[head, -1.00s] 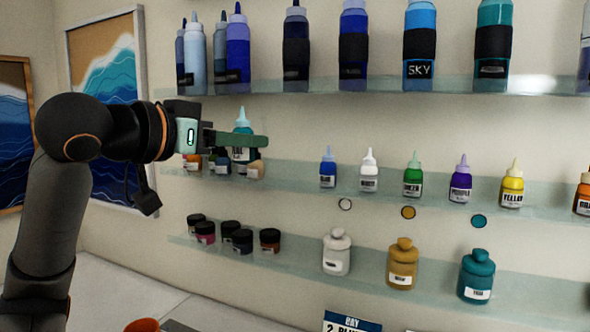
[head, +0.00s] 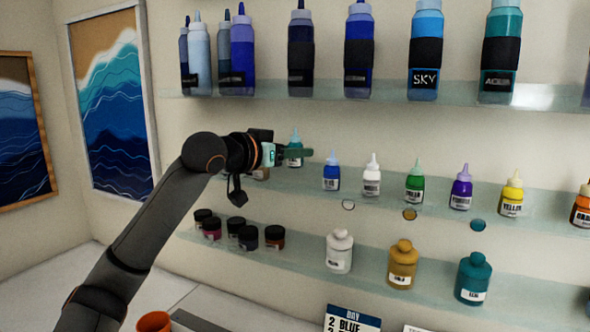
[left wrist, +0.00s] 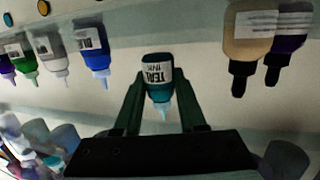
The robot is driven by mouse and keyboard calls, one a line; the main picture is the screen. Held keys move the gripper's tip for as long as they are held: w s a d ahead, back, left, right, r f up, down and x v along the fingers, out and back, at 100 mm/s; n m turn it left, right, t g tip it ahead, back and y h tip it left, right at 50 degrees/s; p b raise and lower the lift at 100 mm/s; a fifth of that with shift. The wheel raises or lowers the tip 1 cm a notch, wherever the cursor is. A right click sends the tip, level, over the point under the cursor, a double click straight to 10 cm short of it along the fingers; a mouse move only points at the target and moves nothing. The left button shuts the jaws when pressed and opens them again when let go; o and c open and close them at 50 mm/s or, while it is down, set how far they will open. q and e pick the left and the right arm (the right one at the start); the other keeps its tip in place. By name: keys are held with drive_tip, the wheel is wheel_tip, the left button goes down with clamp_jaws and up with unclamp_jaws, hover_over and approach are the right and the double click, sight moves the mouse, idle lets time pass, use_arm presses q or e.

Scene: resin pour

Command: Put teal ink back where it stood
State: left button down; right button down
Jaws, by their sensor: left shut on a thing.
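The teal ink (head: 295,151) is a small teal bottle with a pale nozzle. It is upright in my left gripper (head: 297,154), at the middle shelf, left of the blue ink bottle (head: 331,173). In the left wrist view, which looks upside down, the teal ink (left wrist: 157,82) sits between both fingers of the left gripper (left wrist: 160,85) with its label showing. I cannot tell whether its base touches the shelf. A gap separates it from the blue bottle. My right gripper is not in view.
The middle glass shelf (head: 385,195) holds white, green, purple and yellow bottles to the right. Larger bottles stand on the shelf above. Dark-lidded jars (head: 274,237) and stoppered bottles (head: 402,265) stand on the shelf below.

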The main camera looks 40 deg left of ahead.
sight(295, 167)
use_arm(q)
wheel_tip(295, 167, down, 3)
drive_tip(key=shift+r+b, duration=0.1)
drive_tip(key=shift+b, duration=0.35)
drive_tip(key=shift+w+f, duration=0.15)
drive_tip(key=shift+f, duration=0.2)
drive_tip(key=shift+f, duration=0.2)
drive_tip(key=shift+c, duration=2.4)
unclamp_jaws()
